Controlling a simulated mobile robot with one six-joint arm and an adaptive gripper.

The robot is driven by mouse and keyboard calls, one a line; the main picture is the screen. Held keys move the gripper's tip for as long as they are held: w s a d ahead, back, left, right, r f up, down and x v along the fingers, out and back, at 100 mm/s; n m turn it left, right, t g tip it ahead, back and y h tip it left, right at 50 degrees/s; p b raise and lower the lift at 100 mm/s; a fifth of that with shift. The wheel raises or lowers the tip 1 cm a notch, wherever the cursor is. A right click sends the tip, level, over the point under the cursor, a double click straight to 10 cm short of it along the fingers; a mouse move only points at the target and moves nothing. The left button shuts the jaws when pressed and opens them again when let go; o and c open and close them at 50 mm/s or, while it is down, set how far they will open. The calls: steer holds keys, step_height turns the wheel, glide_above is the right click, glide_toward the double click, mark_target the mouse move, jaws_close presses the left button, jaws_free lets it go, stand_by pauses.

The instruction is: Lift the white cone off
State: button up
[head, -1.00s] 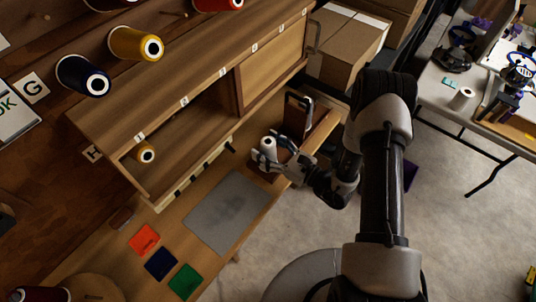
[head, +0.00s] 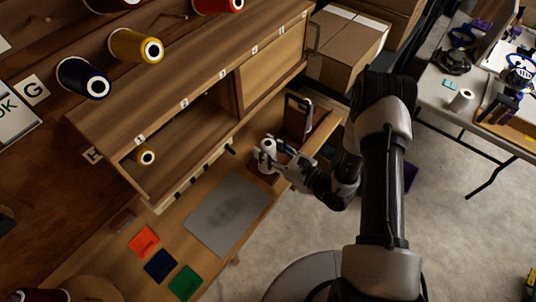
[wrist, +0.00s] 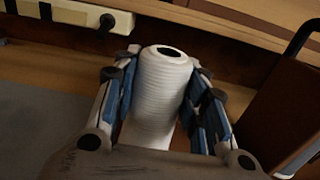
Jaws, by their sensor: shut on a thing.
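The white cone (wrist: 160,95) stands upright between the two fingers of my gripper (wrist: 163,100) in the wrist view. The blue inner pads press on it from both sides, and its dark top hole shows. In the head view the white cone (head: 268,146) is at the right part of the bench, with my gripper (head: 270,158) around it.
A grey mat (head: 228,215) lies left on the bench, with red (head: 144,241), blue (head: 161,265) and green (head: 185,282) squares.

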steer(key=shift+r, duration=0.15)
step_height(320, 180, up, 20)
steer(key=p, duration=0.6)
step_height(320, 180, up, 4)
steer(key=p, duration=0.3)
